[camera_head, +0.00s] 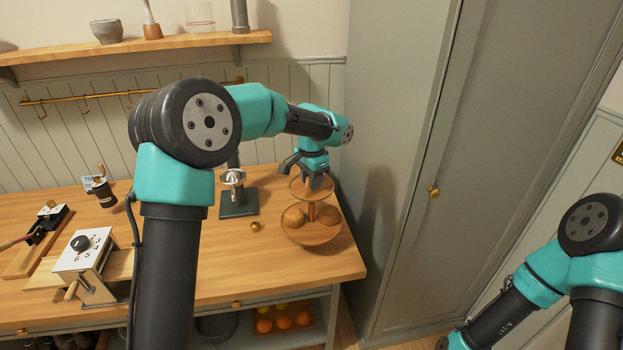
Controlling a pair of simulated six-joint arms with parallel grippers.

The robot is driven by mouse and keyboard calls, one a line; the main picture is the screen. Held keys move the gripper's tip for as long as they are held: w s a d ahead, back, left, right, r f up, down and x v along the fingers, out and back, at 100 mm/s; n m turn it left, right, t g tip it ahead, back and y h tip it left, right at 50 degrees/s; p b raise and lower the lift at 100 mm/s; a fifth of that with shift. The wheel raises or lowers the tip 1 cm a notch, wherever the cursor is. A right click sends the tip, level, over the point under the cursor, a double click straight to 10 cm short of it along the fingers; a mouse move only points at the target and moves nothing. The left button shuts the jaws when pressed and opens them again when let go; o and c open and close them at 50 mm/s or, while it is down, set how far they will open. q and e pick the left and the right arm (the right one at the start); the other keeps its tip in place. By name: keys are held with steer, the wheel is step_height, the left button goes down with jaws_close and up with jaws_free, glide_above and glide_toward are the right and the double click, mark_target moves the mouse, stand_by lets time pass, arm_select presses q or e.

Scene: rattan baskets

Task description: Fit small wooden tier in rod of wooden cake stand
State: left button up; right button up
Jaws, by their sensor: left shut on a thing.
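The wooden cake stand (312,236) stands near the table's right end, its wide lower tier carrying round brown items (294,216). Its upright rod (311,212) shows between them. The small wooden tier (298,194) is level above the lower tier, over the rod. My left gripper (314,181) points down and is shut on the small tier near its middle. Its fingers hide the tier's centre, so I cannot tell whether the rod passes through it. My right arm enters at the lower right; its gripper is outside the picture.
A dark stand with a metal cup (233,179) and a small brass ball (256,226) are left of the cake stand. A white box with a knob (85,250) sits farther left. A tall grey cabinet (395,150) rises close on the right.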

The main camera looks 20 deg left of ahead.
arm_select(q)
steer(key=shift+f, duration=2.75)
steer(key=o, duration=1)
steer(key=shift+o, duration=0.2)
step_height(320, 180, up, 18)
steer(key=shift+f, duration=0.25)
steer(key=shift+f, duration=0.15)
stand_by(0.4)
